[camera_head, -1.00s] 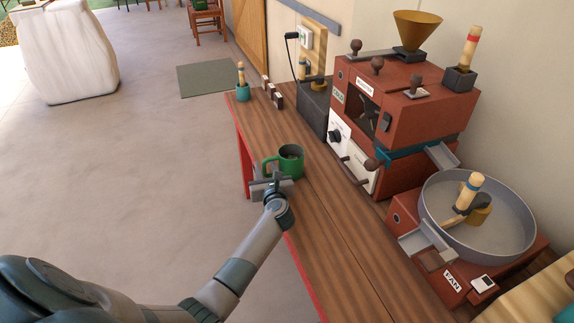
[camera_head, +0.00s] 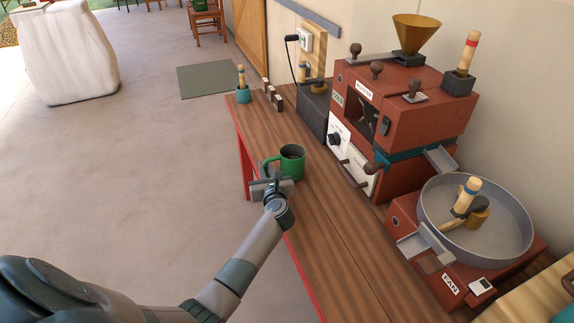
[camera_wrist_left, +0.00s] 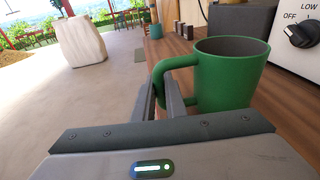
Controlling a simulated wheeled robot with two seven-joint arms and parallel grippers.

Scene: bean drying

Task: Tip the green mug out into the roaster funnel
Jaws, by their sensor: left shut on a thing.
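The green mug (camera_head: 291,164) stands upright on the wooden bench near its left edge. Its dark inside shows from above, but I cannot tell its contents. My left gripper (camera_head: 268,181) is at the mug's handle side, shut on the handle. In the left wrist view the mug (camera_wrist_left: 228,78) fills the right middle, with the two fingers (camera_wrist_left: 162,98) at its handle. The brass roaster funnel (camera_head: 417,33) sits on top of the red roaster (camera_head: 415,105), to the right of and higher than the mug. My right gripper is not in view.
A round grey cooling tray (camera_head: 510,240) stands at the bench's right. A teal cup with a wooden-handled tool (camera_head: 243,94) and small dark blocks are at the far end. The bench (camera_head: 325,235) in front of the mug is clear.

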